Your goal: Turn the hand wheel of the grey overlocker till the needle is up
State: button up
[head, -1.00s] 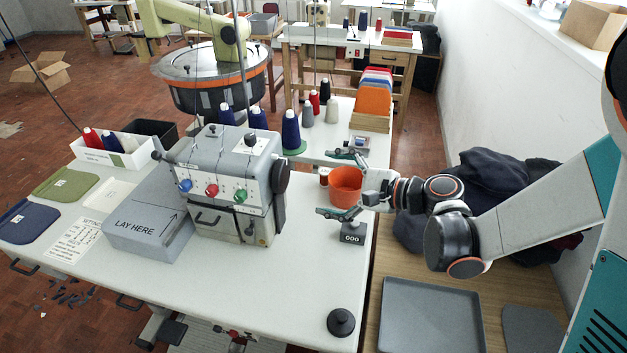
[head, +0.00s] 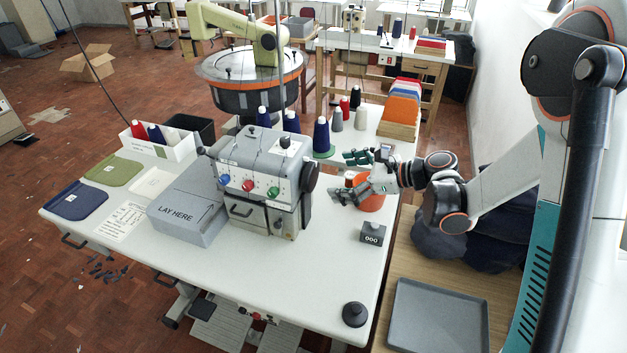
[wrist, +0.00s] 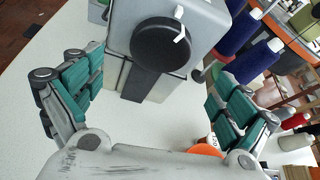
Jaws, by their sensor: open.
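The grey overlocker (head: 262,165) stands on the white table, with blue, red and green knobs on its front. Its black hand wheel (head: 310,178) is on the machine's right side. In the wrist view the hand wheel (wrist: 161,44) faces me as a round black disc with a white mark near its upper right rim. My gripper (head: 345,175) is to the right of the wheel, pointing at it and apart from it. In the wrist view my gripper (wrist: 150,105) is open and empty, its teal-padded fingers wide apart with the wheel beyond them. The needle is too small to make out.
An orange pot (head: 371,199) stands just under my gripper. A dark counter block (head: 373,233) reading 000 and a black round knob-like object (head: 355,314) are nearer the front. Thread cones (head: 322,138) stand behind the machine. A grey box (head: 188,217) marked LAY HERE is at its left.

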aim_at(315, 177)
jog(key=b+x, duration=0.2)
jog(key=x, duration=0.6)
jog(key=c, duration=1.1)
